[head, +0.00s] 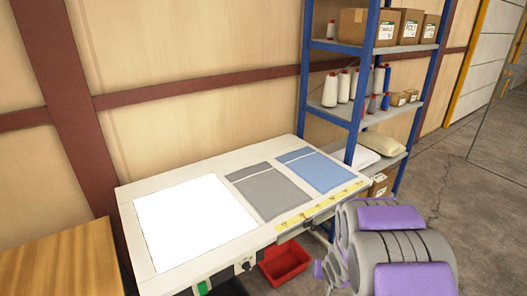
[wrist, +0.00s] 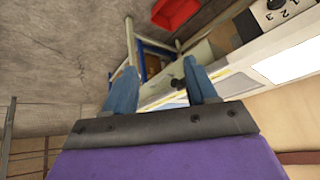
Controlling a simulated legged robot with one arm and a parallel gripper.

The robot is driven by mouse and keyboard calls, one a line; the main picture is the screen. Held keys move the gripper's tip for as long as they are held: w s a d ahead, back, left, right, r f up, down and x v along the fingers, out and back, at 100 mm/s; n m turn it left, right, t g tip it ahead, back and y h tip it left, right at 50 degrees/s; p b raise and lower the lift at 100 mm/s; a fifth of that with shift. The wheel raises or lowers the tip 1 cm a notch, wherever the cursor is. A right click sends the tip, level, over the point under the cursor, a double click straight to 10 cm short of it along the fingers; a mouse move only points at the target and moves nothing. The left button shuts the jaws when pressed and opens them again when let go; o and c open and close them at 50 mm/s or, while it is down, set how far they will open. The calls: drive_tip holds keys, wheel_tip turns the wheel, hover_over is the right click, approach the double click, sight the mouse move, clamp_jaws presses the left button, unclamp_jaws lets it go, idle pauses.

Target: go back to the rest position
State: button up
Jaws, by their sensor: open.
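My gripper (wrist: 162,84) shows in the wrist view, its two blue fingers spread well apart. It is open, and nothing is held between the fingers. The white worktable (wrist: 235,65) lies beyond and to the right of the fingers in this view. In the head view my grey and purple arm fills the lower right, in front of the table's right front corner. The fingers cannot be made out there. On the table (head: 170,182) lie a white panel (head: 190,220), a grey fabric piece (head: 268,190) and a blue fabric piece (head: 314,170), all flat.
A red bin (head: 285,265) sits below the table's front edge. A blue-framed shelf (head: 360,90) with boxes and thread cones stands behind the table's right end. A wooden surface (head: 65,265) is at the lower left. Bare concrete floor (head: 470,205) is open at right.

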drive_tip(key=s+r+g+h, duration=0.2)
drive_tip(key=s+r+g, duration=0.1)
drive_tip(key=s+r, duration=1)
drive_tip(key=s+a+r+g, duration=0.1)
drive_tip(key=s+a+r, duration=0.1)
drive_tip(key=s, duration=0.6)
drive_tip(key=s+a+r+n+g+y, duration=0.1)
drive_tip(key=s+a+r+g, duration=0.1)
drive_tip(key=s, duration=0.6)
drive_tip(key=s+a+r+n+g+y, duration=0.1)
drive_tip(key=s+r, duration=0.3)
drive_tip(key=s, duration=0.4)
drive_tip(key=shift+s+a+g, duration=0.2)
drive_tip(key=shift+a+g, duration=0.2)
drive_tip(key=shift+g, duration=0.2)
